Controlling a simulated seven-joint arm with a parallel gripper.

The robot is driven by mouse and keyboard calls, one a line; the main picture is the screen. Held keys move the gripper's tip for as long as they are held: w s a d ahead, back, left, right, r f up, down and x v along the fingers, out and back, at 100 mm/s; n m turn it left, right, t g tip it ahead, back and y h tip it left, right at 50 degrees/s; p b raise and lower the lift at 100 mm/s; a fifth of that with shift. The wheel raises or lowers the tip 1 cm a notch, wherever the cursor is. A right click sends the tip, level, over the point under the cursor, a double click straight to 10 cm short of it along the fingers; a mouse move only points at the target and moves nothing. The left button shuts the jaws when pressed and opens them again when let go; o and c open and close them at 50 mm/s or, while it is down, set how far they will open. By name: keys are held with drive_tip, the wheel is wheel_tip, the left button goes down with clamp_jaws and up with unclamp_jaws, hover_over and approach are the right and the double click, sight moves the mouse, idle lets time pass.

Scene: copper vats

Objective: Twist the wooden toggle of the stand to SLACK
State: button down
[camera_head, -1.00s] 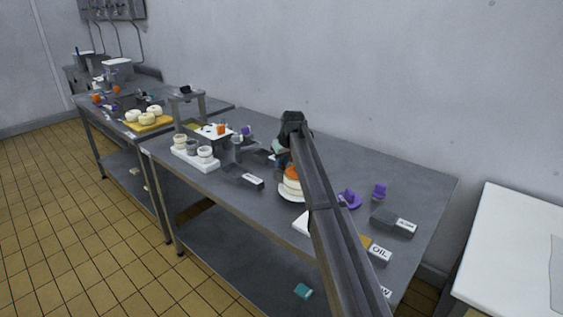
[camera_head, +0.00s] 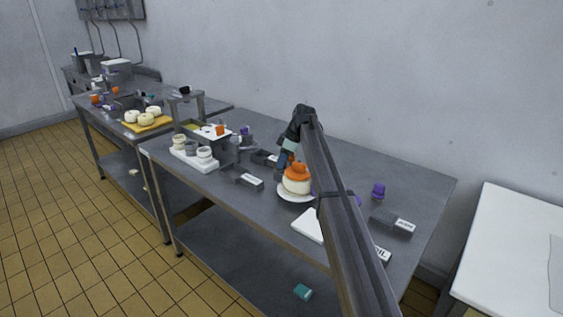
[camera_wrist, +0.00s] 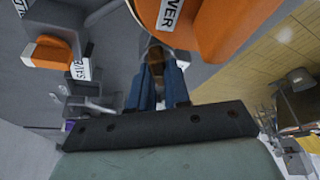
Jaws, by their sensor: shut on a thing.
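My gripper (camera_wrist: 158,88) points down in the wrist view, its two blue-grey fingers closed on a small brown, wooden-looking piece (camera_wrist: 154,52), apparently the toggle. Most of this piece is hidden between the fingers, and I cannot read its setting. In the head view my gripper (camera_head: 281,176) is low over the table, just left of a round cream thing with an orange top (camera_head: 297,174) on a white plate. The toggle cannot be made out there. I cannot tell which part is the stand.
A large orange part with a white label (camera_wrist: 205,25) is close to the fingers in the wrist view. A grey labelled block (camera_head: 249,181) lies to the left on the table (camera_head: 415,190). A white rack of jars (camera_head: 193,160) is farther left.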

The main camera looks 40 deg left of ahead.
drive_tip(key=n, duration=0.2)
drive_tip(key=n+g+h, duration=0.1)
drive_tip(key=n, duration=0.1)
drive_tip(key=n+h, duration=0.1)
drive_tip(key=n, duration=0.1)
drive_tip(key=shift+w+a+g, duration=0.2)
drive_tip(key=shift+w+g, duration=0.05)
drive_tip(key=shift+g, duration=0.05)
drive_tip(key=n+h, duration=0.1)
drive_tip(key=n, duration=0.1)
drive_tip(key=n+h, duration=0.1)
drive_tip(key=n, duration=0.2)
drive_tip(key=shift+a, duration=0.1)
drive_tip(key=shift+n, duration=0.4)
drive_tip(key=c, duration=1.1)
unclamp_jaws()
drive_tip(key=shift+s, duration=0.1)
drive_tip(key=shift+g, duration=0.3)
